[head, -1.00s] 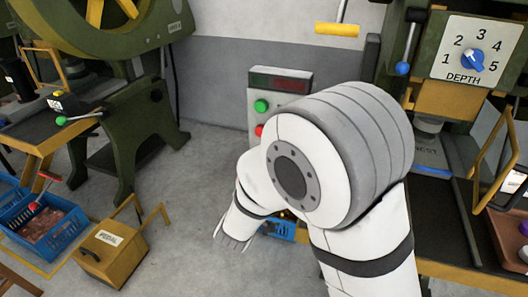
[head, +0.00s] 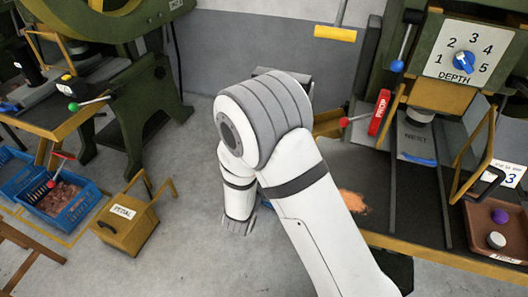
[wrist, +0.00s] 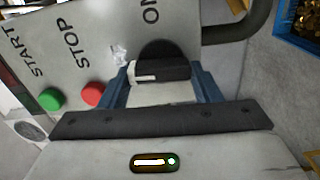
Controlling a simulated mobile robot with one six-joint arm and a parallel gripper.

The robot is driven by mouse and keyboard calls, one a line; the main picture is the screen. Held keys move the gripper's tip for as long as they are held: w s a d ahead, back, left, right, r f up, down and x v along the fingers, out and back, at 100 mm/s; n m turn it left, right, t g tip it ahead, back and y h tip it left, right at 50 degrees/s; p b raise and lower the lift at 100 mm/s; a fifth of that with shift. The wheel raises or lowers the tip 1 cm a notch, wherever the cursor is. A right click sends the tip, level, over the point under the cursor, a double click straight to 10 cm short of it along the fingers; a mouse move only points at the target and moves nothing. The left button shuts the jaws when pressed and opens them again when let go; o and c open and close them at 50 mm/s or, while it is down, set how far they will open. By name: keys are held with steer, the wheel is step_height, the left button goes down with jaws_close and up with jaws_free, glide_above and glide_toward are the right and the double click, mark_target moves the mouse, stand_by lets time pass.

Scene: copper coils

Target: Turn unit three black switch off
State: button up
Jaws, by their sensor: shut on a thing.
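The black switch (wrist: 172,69) is a dark knob with a white mark on its left end in the wrist view. It sits on a grey control panel (wrist: 95,45), with the word ON above it. My gripper (wrist: 162,76) is shut on the switch, one blue finger at each end. In the head view my gripper (head: 238,224) hangs low at the end of my white arm. There the switch and most of its panel are hidden behind my arm.
A green button (wrist: 50,99) and a red button (wrist: 93,94) lie left of the switch, by START and STOP. A dark curved bar (wrist: 245,22) is at the upper right. A yellow pedal box (head: 125,225) stands on the floor to the left.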

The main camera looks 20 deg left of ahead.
steer(key=shift+n+p, duration=0.3)
steer(key=shift+n, duration=0.2)
steer(key=o, duration=1)
steer(key=s, duration=0.7)
steer(key=shift+s+a, duration=0.3)
steer(key=shift+s, duration=0.1)
